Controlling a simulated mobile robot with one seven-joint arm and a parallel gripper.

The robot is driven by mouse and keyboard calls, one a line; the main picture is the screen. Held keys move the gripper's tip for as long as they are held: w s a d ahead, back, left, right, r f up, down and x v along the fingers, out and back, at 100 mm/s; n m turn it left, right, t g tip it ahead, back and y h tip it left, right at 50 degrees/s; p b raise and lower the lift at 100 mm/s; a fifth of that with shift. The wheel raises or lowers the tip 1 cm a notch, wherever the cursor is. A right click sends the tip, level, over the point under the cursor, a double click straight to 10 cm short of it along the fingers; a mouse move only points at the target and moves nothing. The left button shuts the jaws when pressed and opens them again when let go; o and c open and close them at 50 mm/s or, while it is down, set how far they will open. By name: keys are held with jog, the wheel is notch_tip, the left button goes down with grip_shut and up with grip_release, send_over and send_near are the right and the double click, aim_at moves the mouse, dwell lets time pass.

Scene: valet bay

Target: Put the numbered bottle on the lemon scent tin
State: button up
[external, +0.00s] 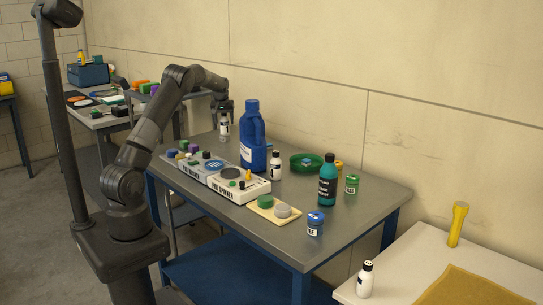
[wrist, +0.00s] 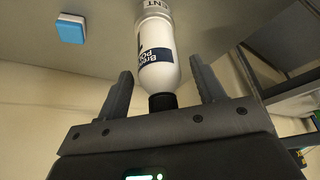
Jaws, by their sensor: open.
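A white bottle (wrist: 158,55) with a black cap and a dark blue label shows between my jaws in the wrist view. Its number, if any, is not readable. Its base meets a pale item (wrist: 153,6) lettered "ENT", cut off by the picture's top edge; this looks like the scent tin, with the bottle standing on it. In the external view the bottle (external: 224,128) is upright below my gripper (external: 223,112), at the table's far left. My gripper (wrist: 165,88) is open, its fingers on either side of the cap with gaps visible.
A big blue jug (external: 252,140), another white bottle (external: 275,166), a teal bottle (external: 327,180), a green dish (external: 305,162), and green (external: 352,184) and blue (external: 315,224) tins stand on the table. A grey-white panel (external: 215,177) lies along its front. The front right corner is clear.

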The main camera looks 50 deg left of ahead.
jog(key=v, duration=1)
jog(key=s+d+r+m+t+h, duration=0.1)
jog(key=s+d+r+m, duration=0.1)
jog(key=s+d+r, duration=0.85)
jog(key=s+d+m+h, duration=0.1)
jog(key=s+d+m, duration=0.1)
jog(key=s+d, duration=0.8)
jog(key=s+d+f+m, duration=0.2)
jog(key=s+d, duration=0.4)
jog(key=s, duration=0.4)
jog(key=s+d+f+m+t+h, duration=0.1)
jog(key=s+d+f+m, duration=0.2)
jog(key=s, duration=0.8)
jog(key=d+f, duration=0.2)
jog(key=d, duration=0.2)
jog(key=shift+d, duration=0.25)
